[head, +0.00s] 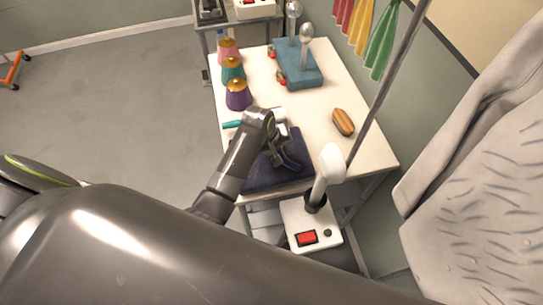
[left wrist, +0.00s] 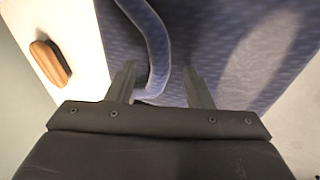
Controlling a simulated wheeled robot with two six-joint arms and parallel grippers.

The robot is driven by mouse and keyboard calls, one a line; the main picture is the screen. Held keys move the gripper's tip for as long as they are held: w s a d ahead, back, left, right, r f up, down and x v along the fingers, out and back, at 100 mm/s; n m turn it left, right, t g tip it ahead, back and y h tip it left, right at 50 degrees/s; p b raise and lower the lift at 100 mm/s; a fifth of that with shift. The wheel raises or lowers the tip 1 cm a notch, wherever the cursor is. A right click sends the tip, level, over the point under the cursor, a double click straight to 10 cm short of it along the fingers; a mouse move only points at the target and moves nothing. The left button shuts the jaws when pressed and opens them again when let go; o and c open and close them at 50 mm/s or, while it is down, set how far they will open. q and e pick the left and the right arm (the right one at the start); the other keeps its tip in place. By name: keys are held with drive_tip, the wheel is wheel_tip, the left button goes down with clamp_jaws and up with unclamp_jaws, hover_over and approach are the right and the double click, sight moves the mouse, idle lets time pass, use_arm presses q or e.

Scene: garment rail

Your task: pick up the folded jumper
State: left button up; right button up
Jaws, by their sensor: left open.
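The folded jumper (head: 262,176) is dark blue and lies on the near end of the white table. In the left wrist view it appears as blue patterned cloth (left wrist: 226,50) with a raised, curved fold running down toward the gap between my fingers. My left gripper (head: 284,158) is over the jumper, pointing down at it. In the left wrist view, my left gripper (left wrist: 160,85) has its fingers apart, with the lower end of the fold between them. I cannot tell whether the fingers touch the cloth. My right gripper is not in view.
A wooden brush (head: 343,122) lies right of the jumper. Thread cones (head: 238,95) stand along the left edge, and a teal box (head: 298,65) is at the back. A white steamer head (head: 331,163) and pole rise close by on the right. A pale garment (head: 480,170) hangs far right.

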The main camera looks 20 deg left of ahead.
use_arm(q)
drive_tip(key=shift+w+d+f, duration=0.1)
drive_tip(key=shift+w+f, duration=0.05)
drive_tip(key=shift+f, duration=0.25)
drive_tip(key=shift+c, duration=0.5)
clamp_jaws()
drive_tip(key=shift+r, duration=0.1)
